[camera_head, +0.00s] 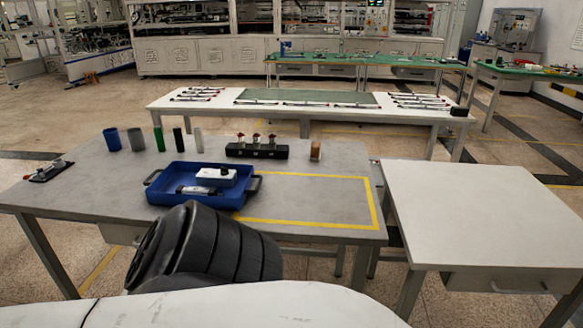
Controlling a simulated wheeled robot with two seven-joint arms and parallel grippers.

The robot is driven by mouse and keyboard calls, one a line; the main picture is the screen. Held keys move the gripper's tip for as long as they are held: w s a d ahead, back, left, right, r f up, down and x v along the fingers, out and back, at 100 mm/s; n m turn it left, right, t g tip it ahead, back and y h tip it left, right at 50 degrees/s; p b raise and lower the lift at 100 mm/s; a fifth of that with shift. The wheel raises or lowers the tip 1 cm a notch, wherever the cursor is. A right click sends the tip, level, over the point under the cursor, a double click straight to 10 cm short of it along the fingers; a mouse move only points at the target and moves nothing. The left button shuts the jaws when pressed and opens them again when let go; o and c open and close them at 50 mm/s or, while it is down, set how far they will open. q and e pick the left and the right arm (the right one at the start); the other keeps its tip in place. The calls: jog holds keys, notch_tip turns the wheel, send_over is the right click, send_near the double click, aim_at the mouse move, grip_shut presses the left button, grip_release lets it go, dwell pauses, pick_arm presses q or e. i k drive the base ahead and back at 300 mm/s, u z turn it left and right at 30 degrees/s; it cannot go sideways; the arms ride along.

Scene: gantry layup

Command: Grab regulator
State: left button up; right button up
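A blue tray (158,194) with black handles stands on the near grey table. In it are a white box with a dark knob (217,177) and a small silver-and-dark part (195,190). Behind the tray a black block (241,152) holds upright fittings with red tops (257,139). I cannot tell for certain which of these is the regulator. Neither of my grippers is in view.
Several cups and cylinders (136,139) stand left of the block. A small brown block (315,150) stands to its right. A yellow outline (330,178) marks bare tabletop. A white table (480,210) at right is empty. My dark ribbed link hides the front edge.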

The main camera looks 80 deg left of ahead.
aim_at(206, 177)
jog(key=u, duration=2.05)
jog(key=k, duration=0.25)
jog(key=u, duration=2.7)
jog(key=i, duration=2.5)
jog(key=z, duration=1.95)
